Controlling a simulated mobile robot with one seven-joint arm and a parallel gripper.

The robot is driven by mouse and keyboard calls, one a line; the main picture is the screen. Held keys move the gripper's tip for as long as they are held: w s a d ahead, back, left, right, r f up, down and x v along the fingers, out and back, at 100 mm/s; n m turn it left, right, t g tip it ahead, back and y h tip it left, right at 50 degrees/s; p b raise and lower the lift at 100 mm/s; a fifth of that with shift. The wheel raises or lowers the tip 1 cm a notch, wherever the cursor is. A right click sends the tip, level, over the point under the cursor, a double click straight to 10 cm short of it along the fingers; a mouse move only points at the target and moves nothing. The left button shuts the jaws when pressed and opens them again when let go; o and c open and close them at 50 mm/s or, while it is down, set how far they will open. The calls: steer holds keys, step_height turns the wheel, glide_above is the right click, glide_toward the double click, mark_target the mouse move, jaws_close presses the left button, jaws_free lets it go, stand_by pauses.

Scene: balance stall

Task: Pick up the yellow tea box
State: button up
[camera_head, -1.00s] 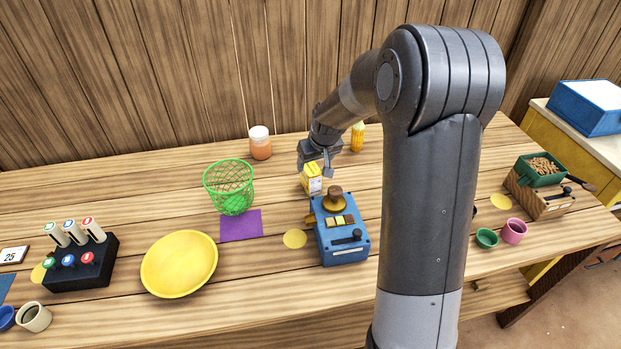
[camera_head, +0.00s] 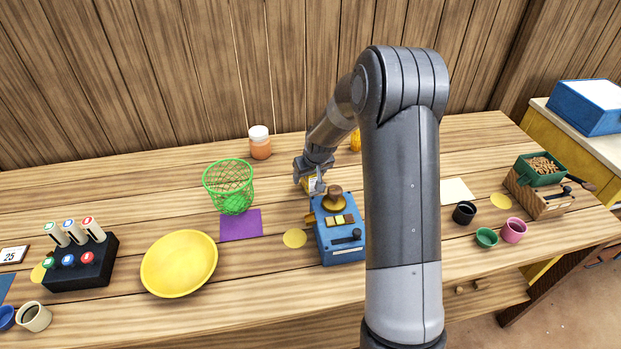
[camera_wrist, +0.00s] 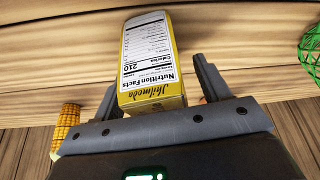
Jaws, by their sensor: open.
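The yellow tea box (camera_wrist: 149,62) stands on the table and shows a white nutrition label in the wrist view. In the head view the tea box (camera_head: 308,185) is mostly hidden behind my gripper (camera_head: 311,178), just behind the blue balance device (camera_head: 342,238). In the wrist view my gripper (camera_wrist: 155,95) is open, with one finger on each side of the box. The box reaches between the fingers. I see a gap on the right side; on the left the finger looks close to the box, and I cannot tell whether it touches.
A green wire basket (camera_head: 229,187) stands to the left, with a purple mat (camera_head: 240,226) before it. A jar (camera_head: 260,143) stands behind. A corn cob (camera_wrist: 66,126) is beside my gripper in the wrist view. A yellow plate (camera_head: 179,264) lies front left.

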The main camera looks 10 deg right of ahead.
steer(key=shift+c, duration=0.6)
steer(key=c, duration=0.9)
steer(key=shift+c, duration=0.2)
steer(key=shift+r, duration=0.15)
